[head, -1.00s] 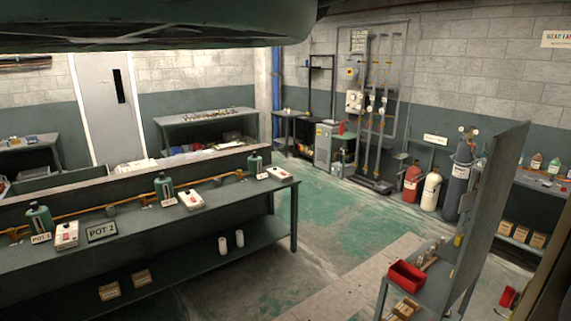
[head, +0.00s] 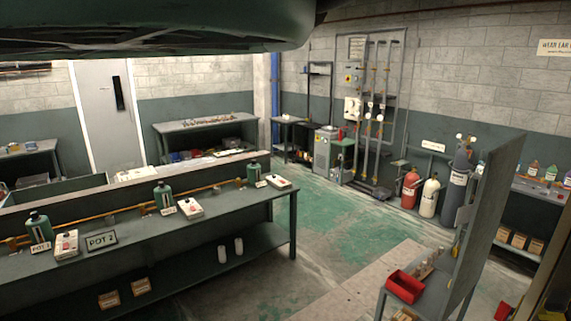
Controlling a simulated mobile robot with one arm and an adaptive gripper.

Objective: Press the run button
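No button clearly labelled run can be made out from here. A grey cabinet machine (head: 327,148) stands on the floor beside that panel. My gripper is not in view.
The long bench (head: 230,258) fills the left side, with green bottles on top. Green floor (head: 325,215) is open between it and the upright board (head: 485,220) at right. A red bin (head: 405,287) is by that board. Gas cylinders (head: 430,196) stand along the far wall.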

